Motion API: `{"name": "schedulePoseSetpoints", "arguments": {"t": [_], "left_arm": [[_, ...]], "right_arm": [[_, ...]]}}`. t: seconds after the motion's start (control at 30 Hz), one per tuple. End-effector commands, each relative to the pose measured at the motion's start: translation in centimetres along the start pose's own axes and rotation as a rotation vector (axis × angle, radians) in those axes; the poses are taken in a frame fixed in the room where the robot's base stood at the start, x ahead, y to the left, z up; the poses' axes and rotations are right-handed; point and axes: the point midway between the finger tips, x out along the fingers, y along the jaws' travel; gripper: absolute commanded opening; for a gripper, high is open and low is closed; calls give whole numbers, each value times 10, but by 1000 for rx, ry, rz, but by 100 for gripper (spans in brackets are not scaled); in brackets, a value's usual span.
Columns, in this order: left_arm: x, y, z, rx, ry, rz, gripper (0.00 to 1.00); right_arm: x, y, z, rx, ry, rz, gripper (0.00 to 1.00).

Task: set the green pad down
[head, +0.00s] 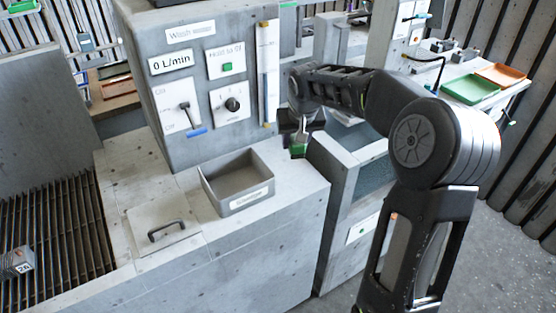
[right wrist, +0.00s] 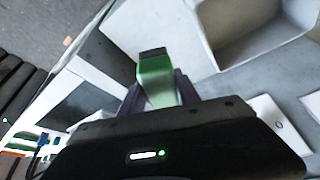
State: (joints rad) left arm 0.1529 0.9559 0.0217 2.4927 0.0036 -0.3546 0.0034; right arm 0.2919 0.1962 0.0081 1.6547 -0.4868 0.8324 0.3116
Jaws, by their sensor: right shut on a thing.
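The green pad (head: 298,149) is at the tip of my right gripper (head: 300,128), above the right end of the grey counter (head: 300,185). In the right wrist view the green pad (right wrist: 156,78) sits between the two dark fingers of my right gripper (right wrist: 158,95), with a dark end pointing away. The gripper is shut on it. I cannot tell whether the pad touches the counter top. My left gripper is not in view.
An open grey bin (head: 238,183) with a label stands left of the pad. A lid with a black handle (head: 167,230) lies further left. The control panel housing (head: 205,80) rises behind. Counter top around the pad is bare.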

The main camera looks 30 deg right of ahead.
Motion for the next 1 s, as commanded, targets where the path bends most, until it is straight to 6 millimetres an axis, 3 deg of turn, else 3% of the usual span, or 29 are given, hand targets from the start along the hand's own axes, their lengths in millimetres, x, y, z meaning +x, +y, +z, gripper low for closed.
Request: {"name": "schedulePoseSetpoints", "arguments": {"t": [0.27, 0.67, 1.0], "left_arm": [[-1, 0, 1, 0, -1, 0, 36], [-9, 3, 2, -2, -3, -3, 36], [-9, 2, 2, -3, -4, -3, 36]], "right_arm": [[2, 0, 1, 0, -1, 0, 0], [55, 0, 23, 0, -1, 0, 0], [59, 0, 24, 0, 0, 1, 0]]}}
